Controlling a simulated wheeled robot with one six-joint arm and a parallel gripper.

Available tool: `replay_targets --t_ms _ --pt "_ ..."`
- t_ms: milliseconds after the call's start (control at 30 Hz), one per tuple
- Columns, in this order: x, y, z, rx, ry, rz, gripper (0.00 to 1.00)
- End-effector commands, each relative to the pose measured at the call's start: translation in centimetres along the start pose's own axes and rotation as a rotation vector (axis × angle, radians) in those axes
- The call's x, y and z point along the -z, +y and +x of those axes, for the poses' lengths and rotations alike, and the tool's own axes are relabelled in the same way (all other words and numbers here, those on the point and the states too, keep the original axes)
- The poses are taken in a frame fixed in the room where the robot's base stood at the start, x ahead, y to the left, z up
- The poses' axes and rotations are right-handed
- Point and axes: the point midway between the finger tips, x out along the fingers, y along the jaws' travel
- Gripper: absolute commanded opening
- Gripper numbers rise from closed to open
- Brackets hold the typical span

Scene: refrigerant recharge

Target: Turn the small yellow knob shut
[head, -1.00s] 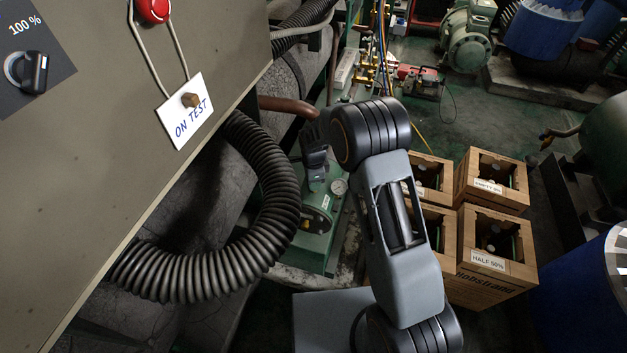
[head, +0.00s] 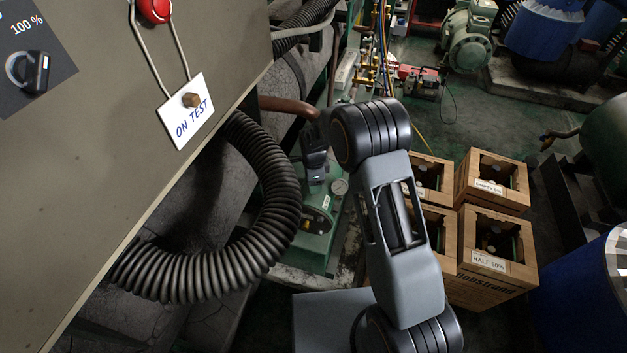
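My gripper (head: 316,184) hangs at the left end of my arm, in front of a green machine (head: 318,250). It points down and away from the camera, and its fingers are small and dark. I cannot tell whether they are apart or closed, or whether they touch anything.
A thick black corrugated hose (head: 285,215) curves close to the left of my gripper. A grey cabinet (head: 110,120) with an ON TEST tag (head: 187,112) fills the left. A round gauge (head: 340,187) sits right of the fingers. Several wooden crates (head: 487,262) stand at the right.

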Motion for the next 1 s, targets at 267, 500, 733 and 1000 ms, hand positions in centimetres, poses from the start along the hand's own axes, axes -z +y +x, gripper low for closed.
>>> replay_targets --t_ms 267,500,733,1000 --pt "0.0 0.0 -1.4 0.001 0.000 0.000 0.61" --pt "0.0 -0.1 -6.2 0.004 -0.001 -0.001 0.61" --pt "-0.1 -0.1 -10.5 0.003 0.000 -0.001 0.61" --pt "-0.1 0.0 -13.3 0.001 0.000 -0.001 0.61"
